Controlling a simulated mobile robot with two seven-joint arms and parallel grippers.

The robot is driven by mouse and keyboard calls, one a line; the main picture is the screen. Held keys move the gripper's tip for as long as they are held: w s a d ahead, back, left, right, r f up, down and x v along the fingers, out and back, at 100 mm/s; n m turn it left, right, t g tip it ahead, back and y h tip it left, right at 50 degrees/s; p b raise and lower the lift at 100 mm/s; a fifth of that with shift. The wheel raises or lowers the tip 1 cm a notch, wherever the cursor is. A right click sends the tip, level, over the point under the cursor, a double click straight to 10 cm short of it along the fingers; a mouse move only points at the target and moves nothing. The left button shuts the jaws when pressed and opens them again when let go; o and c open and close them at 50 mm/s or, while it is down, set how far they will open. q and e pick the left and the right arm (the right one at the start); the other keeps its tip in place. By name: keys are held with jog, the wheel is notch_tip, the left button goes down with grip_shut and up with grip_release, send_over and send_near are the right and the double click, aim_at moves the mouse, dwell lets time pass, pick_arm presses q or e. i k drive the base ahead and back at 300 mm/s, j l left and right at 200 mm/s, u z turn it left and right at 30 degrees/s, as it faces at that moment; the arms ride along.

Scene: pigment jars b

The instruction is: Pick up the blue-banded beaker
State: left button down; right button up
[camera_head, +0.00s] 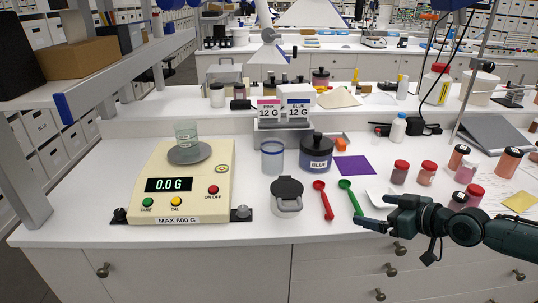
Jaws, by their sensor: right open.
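The blue-banded beaker (272,158) is a clear, empty-looking beaker with a blue band near its rim. It stands upright on the white bench, right of the scale and just left of the dark jar labelled BLUE (316,152). My right gripper (372,211) comes in from the right over the bench's front part. It is open and empty, to the right of and nearer than the beaker, well apart from it. My left gripper is not in view.
The scale (148,205) reads 0.0 G and carries another beaker (186,134) with a greenish band. A lidded grey pot (287,196), red spoon (324,200) and green spoon (350,196) lie in front. Several red-capped jars stand right. A purple sheet (356,166) lies behind the spoons.

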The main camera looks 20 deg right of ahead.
aim_at(272, 157)
jog(key=i+j, duration=0.25)
jog(key=i, duration=0.15)
jog(key=i+j, duration=0.2)
jog(key=i, duration=0.25)
